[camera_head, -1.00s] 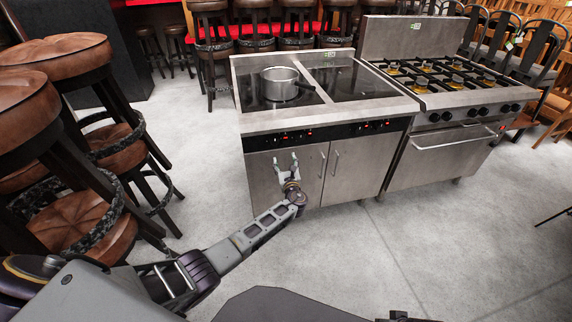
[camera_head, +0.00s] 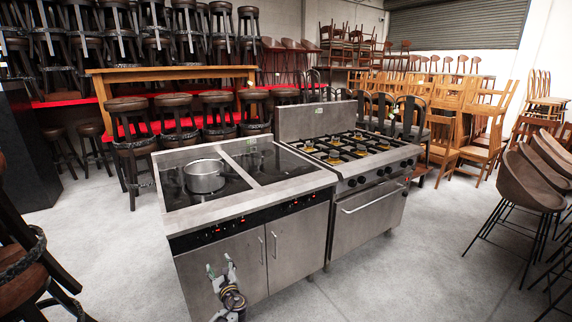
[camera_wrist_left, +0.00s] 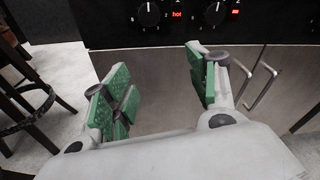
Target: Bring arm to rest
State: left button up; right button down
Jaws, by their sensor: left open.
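My left gripper (camera_head: 221,270) is in front of the cupboard doors of the steel induction cooker (camera_head: 222,255), below its control panel. Its jaws are open and empty; in the left wrist view the green-padded fingers (camera_wrist_left: 162,88) stand apart, with the steel door and its handles beyond. Knobs with a red "hot" light show above the fingers. Most of my left arm is below the frame in the head view. My right gripper is in neither view. A steel pot (camera_head: 204,176) stands upright on the left hob, apart from the gripper.
A gas range (camera_head: 375,218) stands right of the cooker. Bar stools (camera_head: 131,140) line the back, and another stool (camera_head: 25,275) is close at left. Brown chairs (camera_head: 530,180) stand at right. The floor (camera_head: 410,280) at front right is clear.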

pick_arm(q)
jog(key=s+f+n+g+h+p, duration=0.5)
jog(key=s+f+n+g+p, duration=0.45)
jog(key=s+f, duration=1.8)
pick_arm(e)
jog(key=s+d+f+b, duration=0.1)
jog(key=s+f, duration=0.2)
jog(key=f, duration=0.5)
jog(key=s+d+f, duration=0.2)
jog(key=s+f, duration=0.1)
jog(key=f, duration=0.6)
pick_arm(q)
jog(key=s+d+f+n+g+h+p, duration=0.1)
jog(key=s+n+p, duration=0.3)
jog(key=s, duration=1.5)
jog(key=s+f+n+g+h+p, duration=0.2)
jog(key=s+n, duration=0.9)
jog(key=s, duration=0.9)
jog(key=shift+s+d+f+g+p, duration=0.35)
jog(key=shift+f+g+p, duration=0.2)
jog(key=shift+f+p, duration=0.5)
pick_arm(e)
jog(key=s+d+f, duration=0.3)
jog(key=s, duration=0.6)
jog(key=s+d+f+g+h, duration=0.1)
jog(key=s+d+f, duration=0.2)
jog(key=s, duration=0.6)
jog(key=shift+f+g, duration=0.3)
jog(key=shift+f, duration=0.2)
